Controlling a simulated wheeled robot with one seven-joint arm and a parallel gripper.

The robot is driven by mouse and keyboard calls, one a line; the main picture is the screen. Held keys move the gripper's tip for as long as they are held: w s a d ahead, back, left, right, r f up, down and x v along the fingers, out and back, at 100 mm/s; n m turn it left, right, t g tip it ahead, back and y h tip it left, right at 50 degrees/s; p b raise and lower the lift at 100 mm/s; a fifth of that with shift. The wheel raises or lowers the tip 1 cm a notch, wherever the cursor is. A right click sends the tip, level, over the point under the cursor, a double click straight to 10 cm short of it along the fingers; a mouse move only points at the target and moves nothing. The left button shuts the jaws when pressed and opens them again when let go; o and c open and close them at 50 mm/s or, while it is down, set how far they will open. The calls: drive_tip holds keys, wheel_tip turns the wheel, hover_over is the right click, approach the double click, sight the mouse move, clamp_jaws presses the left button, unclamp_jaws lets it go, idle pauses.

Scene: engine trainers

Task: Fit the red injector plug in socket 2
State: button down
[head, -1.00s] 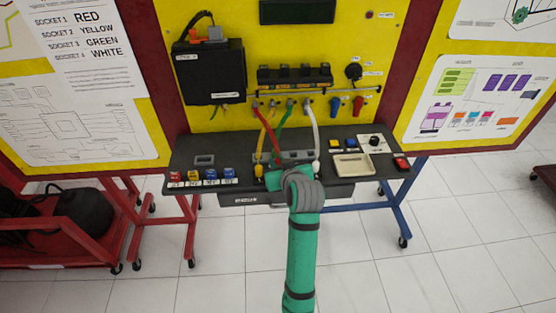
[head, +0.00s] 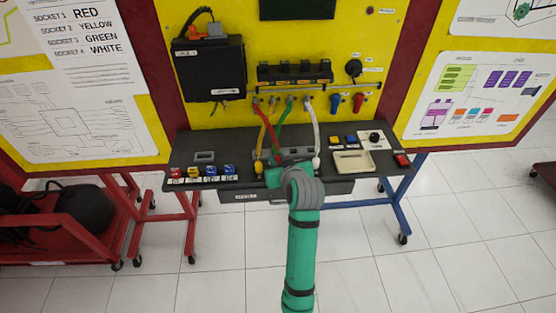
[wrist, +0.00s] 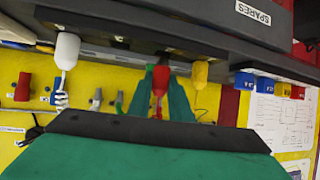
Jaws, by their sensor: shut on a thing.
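My gripper (head: 275,170) is low over the front of the black bench, just right of the yellow plug (head: 259,167). In the wrist view its green fingers (wrist: 161,72) are shut on the red injector plug (wrist: 160,80), with the red lead trailing from it. The yellow plug (wrist: 201,74) is close to the right there, apart from the fingers. The white plug (wrist: 67,48) is at the left. The green plug is hidden by my arm and fingers. Socket 2 cannot be made out; the red plug's tip is near the dark bench edge, contact unclear.
A wall sheet (head: 92,32) lists socket 1 red, 2 yellow, 3 green, 4 white. Red, yellow and blue parts (head: 202,173) sit at the bench's left. A pale tray (head: 353,162) is at the right. The yellow and white leads hang close around my gripper.

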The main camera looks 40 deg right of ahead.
drive_tip(key=shift+f, duration=0.85)
idle(0.5)
drive_tip(key=c, duration=1.8)
unclamp_jaws()
drive_tip(key=shift+c, duration=0.2)
drive_tip(key=shift+w+r+v, duration=0.1)
drive_tip(key=shift+r+v, duration=0.1)
drive_tip(key=shift+v, duration=1.05)
drive_tip(key=shift+w+r+v, duration=0.1)
drive_tip(key=shift+r+v, duration=0.05)
drive_tip(key=shift+v, duration=1.1)
drive_tip(key=shift+r, duration=0.15)
wheel_tip(320, 180, up, 4)
drive_tip(key=shift+r, duration=0.15)
